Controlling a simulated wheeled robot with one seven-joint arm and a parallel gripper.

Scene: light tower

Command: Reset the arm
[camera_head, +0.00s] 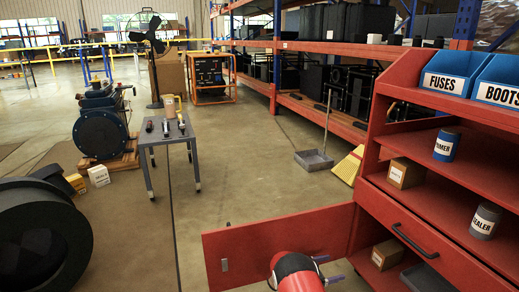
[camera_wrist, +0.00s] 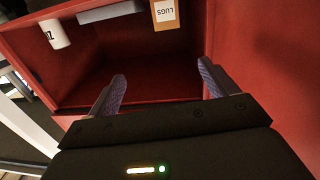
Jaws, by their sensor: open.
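My gripper (camera_head: 330,269) is at the bottom of the head view, in front of the lower part of the red cabinet (camera_head: 440,237) and near its swung-out red panel (camera_head: 245,246). In the wrist view my gripper (camera_wrist: 161,77) has its two purple-padded fingers spread wide apart with nothing between them. The fingers point toward a red compartment (camera_wrist: 150,78). Inside it are a box labelled LUGS (camera_wrist: 167,13), a white cylinder (camera_wrist: 55,34) and a grey flat object (camera_wrist: 110,11), all beyond the fingertips. Whether the gripper touches the panel cannot be told.
The cabinet carries blue bins (camera_head: 446,72), a blue can (camera_head: 447,145) and a grey SEALER can (camera_head: 486,220). A grey table (camera_head: 161,136) with tools stands left of centre. A large black round object (camera_head: 40,240) is at lower left. The floor between is mostly free.

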